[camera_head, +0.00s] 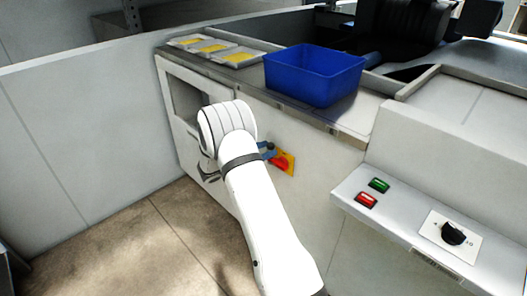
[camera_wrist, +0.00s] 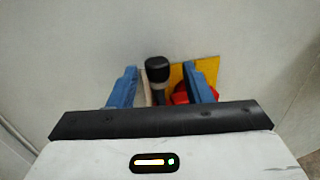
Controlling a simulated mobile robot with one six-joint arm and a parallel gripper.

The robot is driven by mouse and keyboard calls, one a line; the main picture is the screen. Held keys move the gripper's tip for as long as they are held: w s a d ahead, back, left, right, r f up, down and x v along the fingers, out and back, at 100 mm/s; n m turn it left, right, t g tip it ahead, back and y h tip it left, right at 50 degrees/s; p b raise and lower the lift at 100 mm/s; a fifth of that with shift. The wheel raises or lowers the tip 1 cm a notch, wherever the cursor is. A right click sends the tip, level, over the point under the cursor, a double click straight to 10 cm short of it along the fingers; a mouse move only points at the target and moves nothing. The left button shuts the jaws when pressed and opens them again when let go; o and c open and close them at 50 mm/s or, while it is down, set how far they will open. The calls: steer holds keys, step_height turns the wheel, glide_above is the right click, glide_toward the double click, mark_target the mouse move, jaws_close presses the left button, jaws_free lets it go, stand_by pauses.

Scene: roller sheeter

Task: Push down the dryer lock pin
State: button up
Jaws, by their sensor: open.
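In the wrist view, a short pin with a rounded black head (camera_wrist: 157,68) and a greyer shaft shows in line with the gap between my fingers; it may be the dryer lock pin. My gripper (camera_wrist: 163,72) is open, with one blue finger on each side of this pin in the picture. I cannot tell whether either finger touches it. In the head view, a small blue part of my gripper (camera_head: 267,150) shows beside the machine's front panel. My arm hides the rest, and I cannot make out the pin there.
A red rotary switch on a yellow plate (camera_head: 284,161) sits close to my gripper, and also shows behind the right finger (camera_wrist: 181,94). A blue bin (camera_head: 313,80) stands on the machine top. Green (camera_head: 379,185) and red (camera_head: 367,200) buttons are at right.

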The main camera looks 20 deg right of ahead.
steer(key=a, duration=0.7)
steer(key=shift+s+a, duration=0.4)
steer(key=shift+s, duration=0.05)
steer(key=s+r+m+g+y+p, duration=0.4)
steer(key=s+r+m+y+p, duration=0.35)
steer(key=s+r, duration=0.85)
steer(key=s+a+r+m+t+y+p, duration=0.2)
steer(key=s+a+r+m+y, duration=0.2)
steer(key=s, duration=0.5)
steer(key=s+a+r+m+t+y+p, duration=0.2)
steer(key=s+a+r+m+y+p, duration=0.1)
steer(key=s+a+r+m+y, duration=0.2)
steer(key=s+a+m+y, duration=0.1)
steer(key=s+a+m, duration=0.1)
steer(key=s+m, duration=0.1)
steer(key=shift+s, duration=0.8)
steer(key=shift+d+r, duration=0.1)
